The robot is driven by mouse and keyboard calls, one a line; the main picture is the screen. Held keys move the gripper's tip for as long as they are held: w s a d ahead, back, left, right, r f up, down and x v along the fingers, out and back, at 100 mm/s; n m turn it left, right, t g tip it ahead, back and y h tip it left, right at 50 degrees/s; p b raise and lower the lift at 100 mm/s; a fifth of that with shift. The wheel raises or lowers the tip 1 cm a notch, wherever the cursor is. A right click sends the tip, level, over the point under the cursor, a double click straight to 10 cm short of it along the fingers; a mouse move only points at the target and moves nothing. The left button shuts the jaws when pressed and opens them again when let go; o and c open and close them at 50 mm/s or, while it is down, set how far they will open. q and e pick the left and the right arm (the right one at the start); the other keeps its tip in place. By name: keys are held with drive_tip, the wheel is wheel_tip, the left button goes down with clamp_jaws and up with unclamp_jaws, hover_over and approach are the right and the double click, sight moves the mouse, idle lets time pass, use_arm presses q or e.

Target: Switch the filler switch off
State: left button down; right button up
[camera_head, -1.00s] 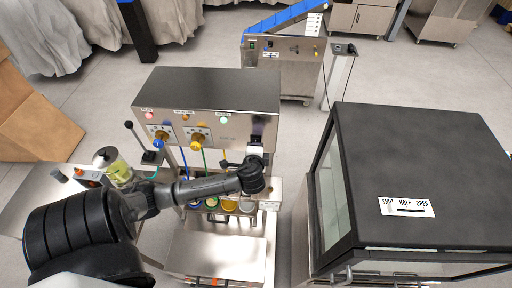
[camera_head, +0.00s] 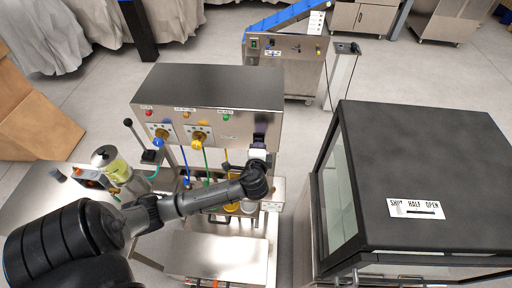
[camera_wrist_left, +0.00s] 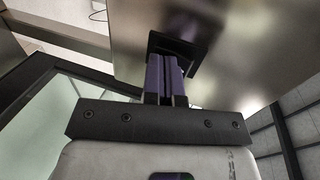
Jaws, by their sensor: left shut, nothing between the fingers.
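The steel machine (camera_head: 212,84) stands at the centre in the head view, with a row of lamps and two round knobs on its front panel. A dark fitting at the right end of this panel, probably the filler switch, is largely hidden by my left gripper (camera_head: 259,137). In the left wrist view a black square housing (camera_wrist_left: 186,45) sits on the shiny metal face. The purple fingers of my left gripper (camera_wrist_left: 166,72) are shut and empty, with their tips at or inside this housing. I cannot tell contact or the switch's position. My right gripper is not in view.
A large dark-topped cabinet (camera_head: 425,150) with glass sides stands close on the right. A blue knob (camera_head: 161,137) and a yellow knob (camera_head: 199,139) sit on the panel left of my gripper. A jar (camera_head: 116,168) stands at the left.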

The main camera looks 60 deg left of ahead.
use_arm(q)
drive_tip(key=s+d+b, duration=0.1)
drive_tip(key=s+d, duration=0.8)
drive_tip(key=d, duration=0.1)
drive_tip(key=shift+d+f, duration=0.35)
drive_tip(key=shift+d, duration=0.05)
drive_tip(key=shift+w, duration=0.1)
idle(0.4)
